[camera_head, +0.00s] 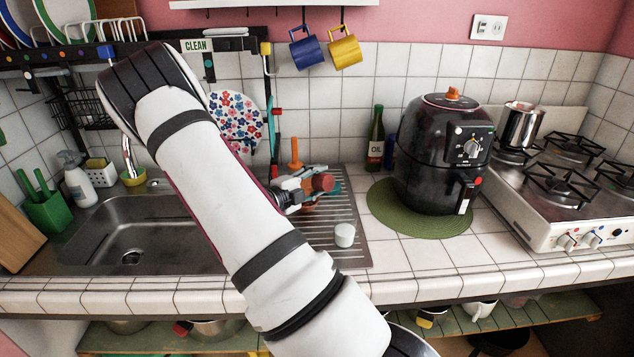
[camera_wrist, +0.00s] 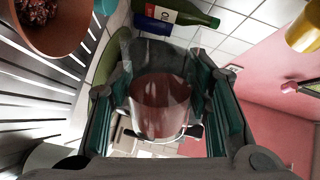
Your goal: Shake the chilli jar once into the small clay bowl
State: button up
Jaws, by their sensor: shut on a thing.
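The chilli jar (camera_wrist: 160,105) is clear with red-brown contents, and my gripper (camera_wrist: 165,85) is shut on it. In the head view the jar (camera_head: 322,182) is tipped well over, roughly level, above the drainboard. The small clay bowl (camera_wrist: 68,38) shows at the upper left of the wrist view, with dark red, chunky stuff in it. In the head view the bowl (camera_head: 308,209) is just below the jar and mostly hidden by my gripper. Whether any chilli is falling cannot be told.
A small white cylinder (camera_head: 345,235) stands on the drainboard (camera_head: 350,258) near the bowl. The oil bottle (camera_head: 376,140) and black air fryer (camera_head: 440,155) on a green mat (camera_head: 385,205) stand to the right. Mugs (camera_head: 307,50) hang above. The sink (camera_head: 150,230) is left.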

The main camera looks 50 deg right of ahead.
dwell(0.5)
jog(key=shift+s+r+m+p, duration=0.1)
jog(key=shift+r+m+p, duration=0.3)
jog(key=shift+m+p, duration=0.65)
jog(key=m+p, duration=0.1)
jog(key=m+t+p, duration=0.1)
jog(key=m, duration=0.1)
jog(key=shift+r, duration=0.25)
jog(key=m+p, duration=0.1)
jog(key=m, duration=0.1)
jog(key=m+p, duration=0.2)
jog(key=shift+r+t, duration=0.35)
jog(key=shift+t, duration=0.05)
jog(key=m+p, duration=0.1)
jog(key=m, duration=0.1)
jog(key=r+m+p, duration=0.1)
jog(key=m+p, duration=0.1)
jog(key=m, duration=0.1)
jog(key=shift+t+h, duration=0.3)
jog(key=shift+h, duration=0.1)
jog(key=m+p, duration=0.1)
jog(key=m, duration=0.1)
jog(key=m+p, duration=0.1)
jog(key=m, duration=0.1)
jog(key=shift+r, duration=0.3)
jog(key=shift+m+h+p, duration=0.3)
jog(key=shift+m, duration=0.25)
